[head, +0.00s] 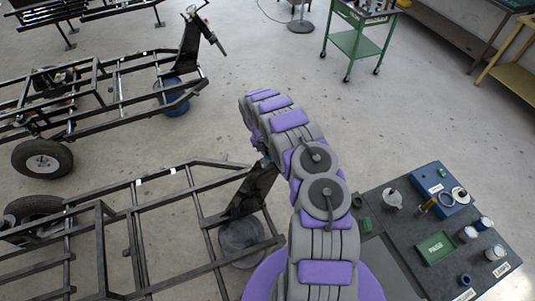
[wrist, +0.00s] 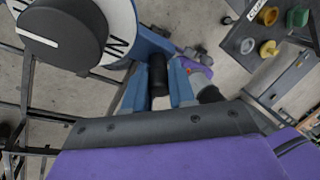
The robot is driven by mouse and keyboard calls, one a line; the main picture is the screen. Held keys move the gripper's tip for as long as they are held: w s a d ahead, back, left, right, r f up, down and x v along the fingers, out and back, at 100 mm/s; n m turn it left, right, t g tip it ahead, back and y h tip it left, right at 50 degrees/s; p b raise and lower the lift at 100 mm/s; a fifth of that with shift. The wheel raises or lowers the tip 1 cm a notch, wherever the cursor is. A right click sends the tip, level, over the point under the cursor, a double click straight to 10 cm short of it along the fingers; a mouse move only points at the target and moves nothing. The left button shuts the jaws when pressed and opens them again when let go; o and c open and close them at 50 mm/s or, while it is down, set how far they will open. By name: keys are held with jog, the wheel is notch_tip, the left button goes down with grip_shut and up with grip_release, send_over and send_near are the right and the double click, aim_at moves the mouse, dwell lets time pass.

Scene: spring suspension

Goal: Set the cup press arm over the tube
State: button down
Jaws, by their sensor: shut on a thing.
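In the wrist view, the two blue fingers of my gripper (wrist: 157,92) are shut on a black cylindrical grip (wrist: 157,75), which I take to be the handle of the cup press arm. A pale round disc with black marks (wrist: 122,22) and a large black round knob (wrist: 65,32) lies to its upper left, beside a blue part (wrist: 150,45). In the head view, my arm reaches forward and bends down toward a black upright (head: 255,190) on the near frame. My fingers are hidden there. A grey round pot (head: 241,238) stands below this upright. I cannot make out the tube.
The near black tubular frame (head: 130,225) fills the lower left, with a second frame (head: 120,75) behind it. A dark bench (head: 400,235) at right holds a blue box (head: 436,190), a green tray (head: 435,246) and several cups. A green cart (head: 355,42) stands behind. The middle floor is clear.

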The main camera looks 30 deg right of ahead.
jog(key=shift+w+d+r, duration=0.15)
jog(key=shift+w+r, duration=0.05)
jog(key=c, duration=1.3)
grip_release()
jog(key=o, duration=0.4)
jog(key=shift+d+f, duration=0.1)
jog(key=shift+c, duration=0.2)
jog(key=shift+s, duration=0.1)
jog(key=b+v, duration=0.2)
jog(key=v, duration=1.5)
